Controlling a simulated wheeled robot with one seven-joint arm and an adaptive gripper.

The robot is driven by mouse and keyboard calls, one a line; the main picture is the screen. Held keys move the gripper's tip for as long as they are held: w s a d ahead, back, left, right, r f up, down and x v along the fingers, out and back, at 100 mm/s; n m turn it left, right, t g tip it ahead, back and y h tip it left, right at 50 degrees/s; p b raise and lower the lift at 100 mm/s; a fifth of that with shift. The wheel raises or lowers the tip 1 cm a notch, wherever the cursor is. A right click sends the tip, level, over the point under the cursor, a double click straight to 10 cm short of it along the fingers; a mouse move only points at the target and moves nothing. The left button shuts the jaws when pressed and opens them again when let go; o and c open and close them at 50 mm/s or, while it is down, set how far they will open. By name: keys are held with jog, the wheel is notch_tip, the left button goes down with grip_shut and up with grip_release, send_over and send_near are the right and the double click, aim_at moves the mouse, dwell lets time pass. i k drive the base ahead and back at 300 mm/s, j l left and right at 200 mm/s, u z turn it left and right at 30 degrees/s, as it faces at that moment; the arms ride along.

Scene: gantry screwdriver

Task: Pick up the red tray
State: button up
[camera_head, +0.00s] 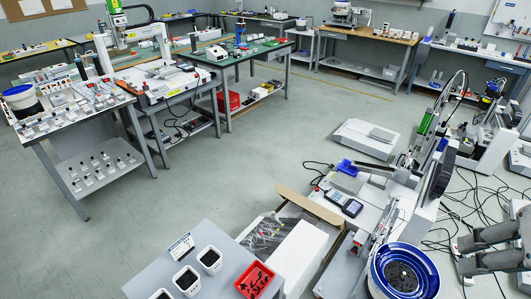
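The red tray (254,279) sits on the grey table (215,262) at the bottom of the picture, left of centre. It is a small open rectangular bin with dark, small parts inside, and its lower edge lies close to the picture's bottom. Two grey, rounded prongs (489,249) reach in from the right edge at lower right and look like the end of my arm. They are well to the right of the tray and do not touch it. Whether they are open or shut is unclear.
White square cups (209,260) stand left of the tray, with a small sign (181,246) behind them. A white box (297,255) and a blue round feeder (403,272) are to the right. Another red bin (229,101) sits on a lower shelf further back. The middle floor is clear.

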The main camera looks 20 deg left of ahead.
aim_at(251, 283)
jog(key=u, duration=1)
jog(key=z, duration=1.55)
jog(key=u, duration=1.55)
